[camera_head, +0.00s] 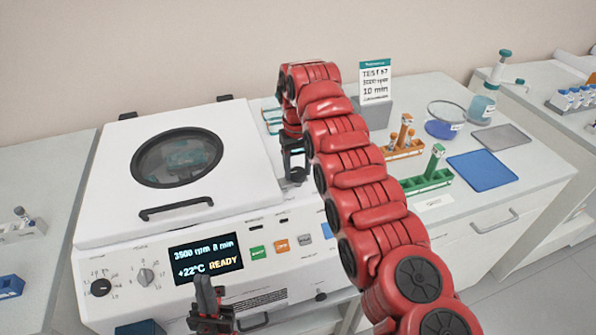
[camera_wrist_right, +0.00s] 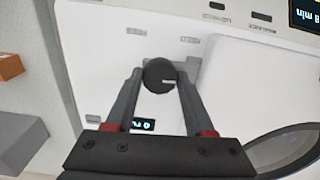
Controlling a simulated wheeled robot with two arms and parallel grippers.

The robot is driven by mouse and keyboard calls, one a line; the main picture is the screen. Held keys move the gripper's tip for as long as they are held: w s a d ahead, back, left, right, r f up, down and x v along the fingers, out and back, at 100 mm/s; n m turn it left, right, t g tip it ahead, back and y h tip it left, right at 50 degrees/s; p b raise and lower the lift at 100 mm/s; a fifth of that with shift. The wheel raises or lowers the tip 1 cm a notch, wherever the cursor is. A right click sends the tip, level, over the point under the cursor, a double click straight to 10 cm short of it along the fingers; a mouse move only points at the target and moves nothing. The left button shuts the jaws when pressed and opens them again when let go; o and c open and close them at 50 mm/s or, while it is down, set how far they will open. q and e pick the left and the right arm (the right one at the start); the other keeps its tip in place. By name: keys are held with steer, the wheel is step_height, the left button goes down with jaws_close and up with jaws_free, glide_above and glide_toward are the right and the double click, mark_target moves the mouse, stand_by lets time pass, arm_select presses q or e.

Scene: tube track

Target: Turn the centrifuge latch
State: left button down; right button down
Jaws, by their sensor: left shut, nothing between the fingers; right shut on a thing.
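The centrifuge (camera_head: 110,215) is white, and its lid (camera_head: 105,180) with a round dark window is down. The latch is a round black knob (camera_wrist_right: 159,76) with a short pale mark, on the white top beside the lid. In the right wrist view my right gripper (camera_wrist_right: 159,88) has its fingers on both sides of this knob and is shut on it. In the head view my right gripper (camera_head: 292,155) reaches down at the lid's right edge, with the knob (camera_head: 298,175) just below it. My left gripper (camera_head: 208,291) is shut and empty in front of the control panel.
The display (camera_head: 206,258) reads "3500 rpm 8 min" and "READY". To the right are an orange rack (camera_head: 404,151), a green rack (camera_head: 428,182), a blue mat (camera_head: 482,170) and a sign (camera_head: 376,82). My right arm hides part of the bench.

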mark_target(298, 171)
steer(key=shift+m, duration=0.4)
steer(key=shift+c, duration=1.3)
jaws_free()
step_height(298, 171, up, 17)
steer(key=p, duration=1.6)
steer(key=shift+r, duration=0.15)
